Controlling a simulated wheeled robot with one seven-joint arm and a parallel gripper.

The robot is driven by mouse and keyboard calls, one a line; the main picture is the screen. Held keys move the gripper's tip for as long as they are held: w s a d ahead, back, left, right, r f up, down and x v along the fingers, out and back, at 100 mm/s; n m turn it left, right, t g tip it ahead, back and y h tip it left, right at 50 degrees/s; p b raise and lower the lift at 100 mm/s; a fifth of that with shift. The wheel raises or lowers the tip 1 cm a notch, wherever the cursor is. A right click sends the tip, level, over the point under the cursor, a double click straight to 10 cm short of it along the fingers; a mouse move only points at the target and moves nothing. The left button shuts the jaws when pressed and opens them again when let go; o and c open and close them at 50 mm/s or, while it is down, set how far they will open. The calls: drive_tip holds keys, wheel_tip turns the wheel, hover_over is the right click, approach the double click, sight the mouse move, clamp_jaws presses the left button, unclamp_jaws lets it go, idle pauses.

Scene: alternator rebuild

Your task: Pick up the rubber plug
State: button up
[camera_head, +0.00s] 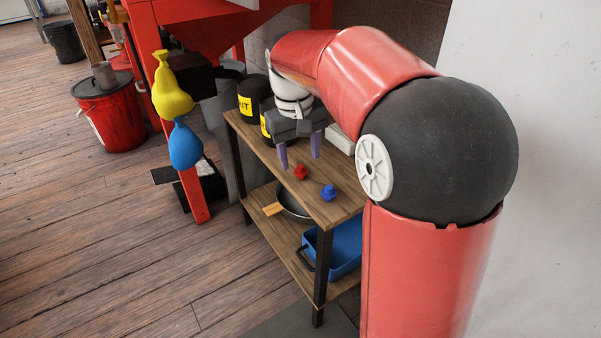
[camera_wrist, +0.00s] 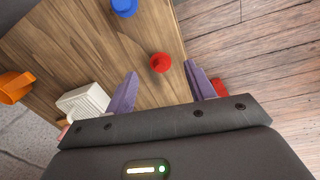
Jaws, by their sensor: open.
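Two small knobbed pieces stand on the top of the wooden shelf, a red one (camera_head: 301,172) and a blue one (camera_head: 329,192). I cannot tell which is the rubber plug. My gripper (camera_head: 299,161) is open and empty, with its purple fingers pointing down above the shelf top, close behind the red piece. In the wrist view, the red piece (camera_wrist: 160,62) lies between the lines of the two fingers, just past the tips (camera_wrist: 161,71). The blue piece (camera_wrist: 124,8) is farther off at the top edge. Neither piece is visibly touched.
The wooden shelf top (camera_head: 268,155) is narrow. Black cans with yellow labels (camera_head: 251,97) stand at its back. The wrist view shows a ribbed white block (camera_wrist: 83,101) beside the left finger and an orange cup-like thing (camera_wrist: 14,87). A blue bin (camera_head: 345,250) sits on the lower shelf.

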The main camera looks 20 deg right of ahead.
sight(301, 166)
wheel_tip(301, 166, down, 4)
drive_tip(key=shift+w+d+f+b, duration=0.15)
drive_tip(key=shift+b, duration=0.4)
drive_tip(key=c, duration=1.1)
